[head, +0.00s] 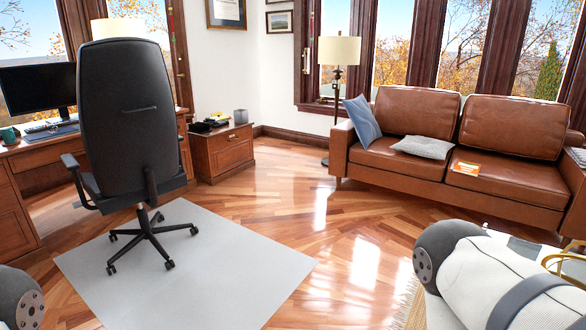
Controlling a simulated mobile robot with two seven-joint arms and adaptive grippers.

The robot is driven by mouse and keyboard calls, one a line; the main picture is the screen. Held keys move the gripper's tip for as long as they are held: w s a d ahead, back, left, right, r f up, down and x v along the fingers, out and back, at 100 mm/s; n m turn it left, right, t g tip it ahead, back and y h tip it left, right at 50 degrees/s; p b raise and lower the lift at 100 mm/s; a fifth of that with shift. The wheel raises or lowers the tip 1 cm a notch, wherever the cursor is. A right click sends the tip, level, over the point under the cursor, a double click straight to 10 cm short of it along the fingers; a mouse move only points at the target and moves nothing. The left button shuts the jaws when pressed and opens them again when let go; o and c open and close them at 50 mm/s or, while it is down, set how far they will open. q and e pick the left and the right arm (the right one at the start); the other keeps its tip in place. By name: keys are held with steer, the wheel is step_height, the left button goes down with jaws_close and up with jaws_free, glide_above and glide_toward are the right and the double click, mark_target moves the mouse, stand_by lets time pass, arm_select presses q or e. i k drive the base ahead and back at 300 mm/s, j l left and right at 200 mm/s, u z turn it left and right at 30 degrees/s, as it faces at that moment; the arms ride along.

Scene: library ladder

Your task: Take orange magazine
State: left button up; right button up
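A flat orange magazine (467,168) with a pale area lies on the right seat cushion of the brown leather sofa (446,190), near its front edge. The sofa stands across the room under the windows, well apart from my arms. Parts of my own arms show at the bottom left and bottom right corners. Neither of my grippers is in view.
A black office chair (127,110) stands on a pale floor mat (190,265) at the left, by a wooden desk (20,205). A blue pillow (362,120) and a grey pillow (423,147) are on the sofa. The wooden floor (290,215) in the middle is clear.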

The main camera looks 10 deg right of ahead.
mark_target(466, 167)
steer(key=i+z, duration=0.25)
steer(key=i, duration=0.3)
steer(key=i+z, duration=0.2)
steer(key=i, duration=0.4)
steer(key=i+j+z, duration=0.25)
steer(key=i, duration=0.3)
steer(key=i+j+z, duration=0.2)
steer(key=i, duration=0.35)
